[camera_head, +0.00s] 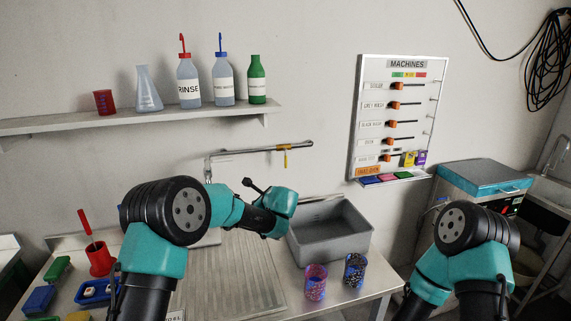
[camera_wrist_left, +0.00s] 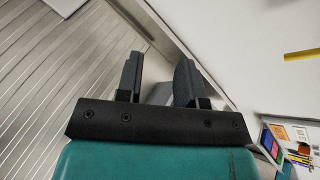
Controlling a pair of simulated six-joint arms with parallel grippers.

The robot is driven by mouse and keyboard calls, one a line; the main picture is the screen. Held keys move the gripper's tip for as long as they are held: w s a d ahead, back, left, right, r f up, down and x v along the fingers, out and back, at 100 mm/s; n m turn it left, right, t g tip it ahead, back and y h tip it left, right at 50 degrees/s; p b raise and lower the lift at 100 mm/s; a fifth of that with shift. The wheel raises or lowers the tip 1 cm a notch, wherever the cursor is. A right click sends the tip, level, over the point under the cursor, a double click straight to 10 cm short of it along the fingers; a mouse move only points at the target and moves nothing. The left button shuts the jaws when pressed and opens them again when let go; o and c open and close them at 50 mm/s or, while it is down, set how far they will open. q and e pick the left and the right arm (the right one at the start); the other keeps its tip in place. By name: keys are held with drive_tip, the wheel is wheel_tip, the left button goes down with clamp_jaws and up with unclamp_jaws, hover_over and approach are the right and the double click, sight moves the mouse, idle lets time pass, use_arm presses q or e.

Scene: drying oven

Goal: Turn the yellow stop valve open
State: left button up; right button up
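The yellow stop valve (camera_head: 285,148) sits on a thin pipe (camera_head: 245,151) that runs along the back wall above the sink. Its small yellow handle points down from the pipe near the right end. In the left wrist view a yellow bar (camera_wrist_left: 302,54) at the right edge looks like this handle. My left gripper (camera_wrist_left: 158,76) is open and empty, its two black fingers apart. My right gripper is out of view; only the right arm shows.
A grey sink basin (camera_head: 330,238) lies right of my left wrist. The ribbed drainboard (camera_head: 235,275) is below. Two patterned cups (camera_head: 316,282) (camera_head: 355,270) stand in front of the basin. A bottle shelf (camera_head: 140,117) and machines board (camera_head: 398,115) are on the wall.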

sight(286, 163)
use_arm(q)
drive_tip(key=d+r+m+t, duration=0.3)
drive_tip(key=d+m, duration=0.1)
drive_tip(key=d, duration=0.2)
drive_tip(key=d+r+m+t+h, duration=0.1)
drive_tip(key=d+r+m+t, duration=0.2)
drive_tip(key=d, duration=0.4)
drive_tip(key=shift+d+r+m+t, duration=0.3)
drive_tip(key=shift+r+m+t, duration=0.1)
drive_tip(key=shift+r+m, duration=0.25)
drive_tip(key=shift+w+a, duration=0.1)
drive_tip(key=shift+w, duration=0.15)
drive_tip(key=shift+x, duration=8.55)
drive_tip(key=shift+f, duration=0.1)
drive_tip(key=shift+c, duration=0.3)
clamp_jaws()
